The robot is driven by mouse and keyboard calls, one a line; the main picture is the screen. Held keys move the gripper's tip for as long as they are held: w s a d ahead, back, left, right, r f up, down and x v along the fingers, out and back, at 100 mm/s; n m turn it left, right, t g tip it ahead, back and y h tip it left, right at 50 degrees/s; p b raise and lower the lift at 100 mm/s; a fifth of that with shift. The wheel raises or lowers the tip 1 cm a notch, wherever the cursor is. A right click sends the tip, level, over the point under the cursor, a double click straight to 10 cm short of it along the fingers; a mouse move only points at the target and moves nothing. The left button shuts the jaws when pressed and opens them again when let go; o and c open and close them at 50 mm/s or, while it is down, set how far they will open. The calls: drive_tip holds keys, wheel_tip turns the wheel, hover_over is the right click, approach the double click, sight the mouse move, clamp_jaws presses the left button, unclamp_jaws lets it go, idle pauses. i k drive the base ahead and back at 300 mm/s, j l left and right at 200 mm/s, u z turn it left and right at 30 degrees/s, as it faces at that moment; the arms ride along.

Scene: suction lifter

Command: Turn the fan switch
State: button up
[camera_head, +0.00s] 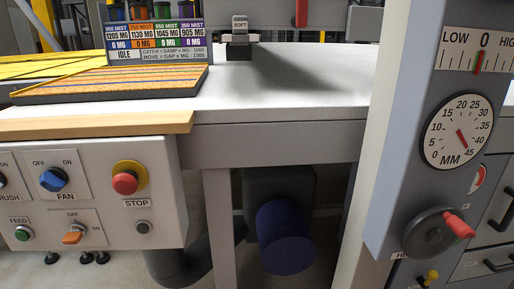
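The fan switch is a blue rotary knob (53,180) on a white plate marked OFF at left, ON at right and FAN below. It sits on the light grey control panel (160,215) at the left of the head view. The knob is turned at a slant; I cannot tell clearly which mark it points to. Nothing touches it. My gripper is not in view.
Beside the knob are a red stop button (125,182), an orange switch (74,235) and a green feed button (23,233). A wooden edge (100,124) overhangs the panel. At right stands a grey column with a dial (457,131) and a red-handled crank (428,232).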

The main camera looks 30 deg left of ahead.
sight(54, 179)
drive_tip(key=u, duration=2.55)
